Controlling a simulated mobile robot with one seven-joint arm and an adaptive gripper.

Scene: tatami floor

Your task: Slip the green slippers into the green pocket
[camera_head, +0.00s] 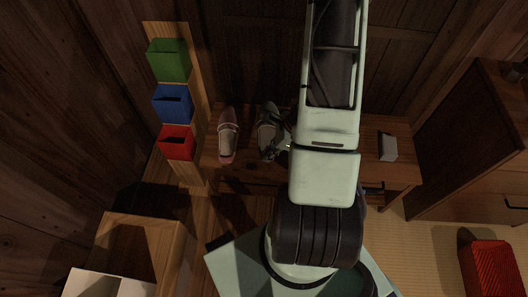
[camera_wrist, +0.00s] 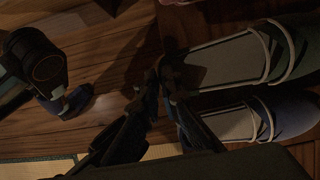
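The green pocket (camera_head: 168,60) is the top one on an upright wooden board at the left, above the blue and red pockets. A green slipper (camera_wrist: 225,65) lies at the upper right in the wrist view, its strapped toe pointing right. A blue slipper (camera_wrist: 235,123) lies just below it. In the head view a dark slipper (camera_head: 267,133) lies on the low bench, partly hidden by my gripper. My gripper (camera_wrist: 160,76) has its fingertips close together at the green slipper's heel edge. I cannot tell whether they pinch it. The second green slipper cannot be made out.
A blue pocket (camera_head: 172,104) and red pocket (camera_head: 177,143) hang below the green one. Reddish slippers (camera_head: 228,136) lie left of my gripper on the bench (camera_head: 335,172). A white box (camera_head: 388,147) sits at its right. A red basket (camera_head: 490,270) stands lower right.

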